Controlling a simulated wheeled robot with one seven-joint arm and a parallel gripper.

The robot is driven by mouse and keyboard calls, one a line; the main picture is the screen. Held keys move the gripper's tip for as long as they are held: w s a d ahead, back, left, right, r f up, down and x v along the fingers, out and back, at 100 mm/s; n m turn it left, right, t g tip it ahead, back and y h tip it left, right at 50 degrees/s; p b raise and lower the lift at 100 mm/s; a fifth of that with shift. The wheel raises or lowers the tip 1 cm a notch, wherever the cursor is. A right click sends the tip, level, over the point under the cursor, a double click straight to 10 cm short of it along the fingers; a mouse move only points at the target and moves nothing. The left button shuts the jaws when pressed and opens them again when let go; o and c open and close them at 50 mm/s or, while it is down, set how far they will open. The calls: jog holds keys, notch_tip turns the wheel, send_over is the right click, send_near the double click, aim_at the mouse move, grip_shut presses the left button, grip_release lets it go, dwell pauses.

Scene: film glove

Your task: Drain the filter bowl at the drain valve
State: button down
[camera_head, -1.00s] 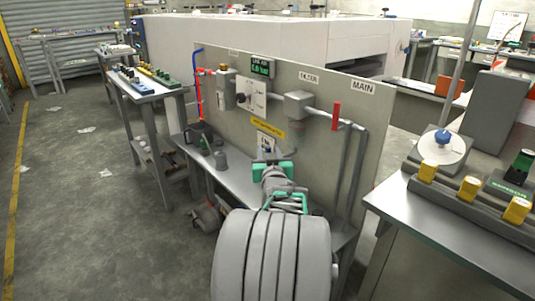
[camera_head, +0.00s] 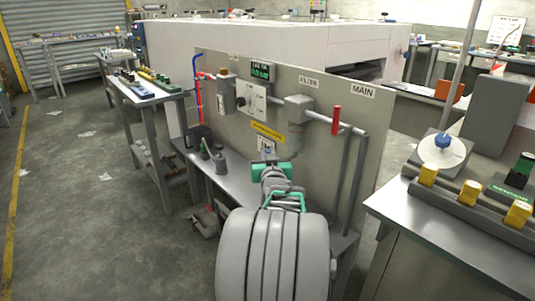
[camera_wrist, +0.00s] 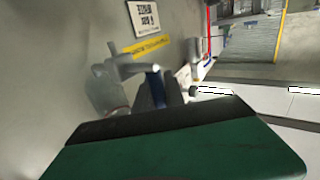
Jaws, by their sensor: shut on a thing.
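My gripper (camera_head: 268,156) reaches to the panel below the grey filter head (camera_head: 298,108), above the bench. In the wrist view my gripper (camera_wrist: 163,90) is shut on a small blue part (camera_wrist: 155,88), which I take to be the drain valve's handle. The filter bowl (camera_wrist: 105,90) shows in the wrist view as a greyish, see-through shape left of the fingers. A grey fitting (camera_wrist: 128,67) runs beside the blue part. The green hand body hides the bottom of the wrist view. Whether liquid is in the bowl cannot be told.
The panel carries a pipe with a red handle (camera_head: 336,120), a yellow label strip (camera_head: 267,132) and a green-lit display (camera_head: 262,71). A green-topped bottle and a grey cup (camera_head: 220,161) stand on the bench left of my gripper. A workbench (camera_head: 440,228) stands close on the right.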

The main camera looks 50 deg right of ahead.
jog(key=shift+w+g+p, duration=0.1)
jog(key=shift+g+p, duration=0.2)
jog(key=shift+p, duration=0.2)
notch_tip(320, 180, down, 6)
jog(key=w+n+g+y+p, duration=0.1)
jog(key=n+g+y+p, duration=0.5)
jog(key=g+p, duration=0.6)
jog(key=p, duration=0.9)
jog(key=shift+g+p, duration=0.3)
jog(key=shift+g, duration=0.1)
jog(key=shift+d+n, duration=0.1)
jog(key=shift+n, duration=0.2)
jog(key=c, duration=1.4)
grip_release()
